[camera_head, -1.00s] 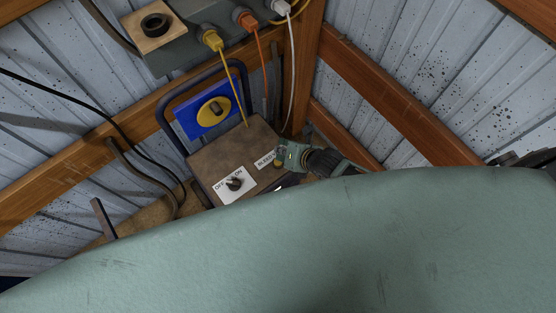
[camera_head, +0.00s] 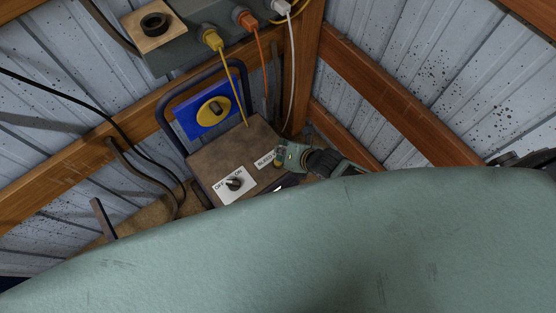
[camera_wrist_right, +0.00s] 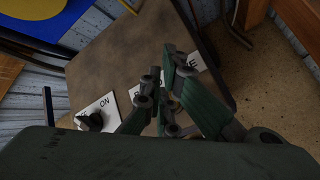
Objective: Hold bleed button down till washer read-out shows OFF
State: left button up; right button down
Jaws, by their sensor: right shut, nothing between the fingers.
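The washer (camera_head: 226,159) is a brown-topped box with a dark tubular frame, standing in the corner. A white plate with an OFF/ON knob (camera_head: 235,184) is on its front part; the knob also shows in the wrist view (camera_wrist_right: 91,121). My right gripper (camera_head: 282,157) is shut and empty, with its fingertips low over the washer's right edge, beside a white label (camera_head: 266,159). In the wrist view its fingers (camera_wrist_right: 168,85) cover part of that label. A small yellowish spot shows between them; I cannot tell whether it is the bleed button or touched. No read-out is legible. My left gripper is out of view.
A blue panel with a yellow disc (camera_head: 213,111) stands behind the washer. Yellow, orange and white plugs hang from a grey box (camera_head: 186,48) above. Wooden beams (camera_head: 372,90) and corrugated walls close in the corner. A large pale green surface fills the foreground.

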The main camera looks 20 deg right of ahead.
jog(key=shift+f+b, duration=0.5)
jog(key=shift+f, duration=0.35)
dwell(1.5)
jog(key=shift+r, duration=0.1)
dwell(3.4)
jog(key=shift+r+p, duration=0.95)
jog(key=shift+p, duration=0.05)
notch_tip(320, 180, up, 5)
jog(key=p, duration=0.5)
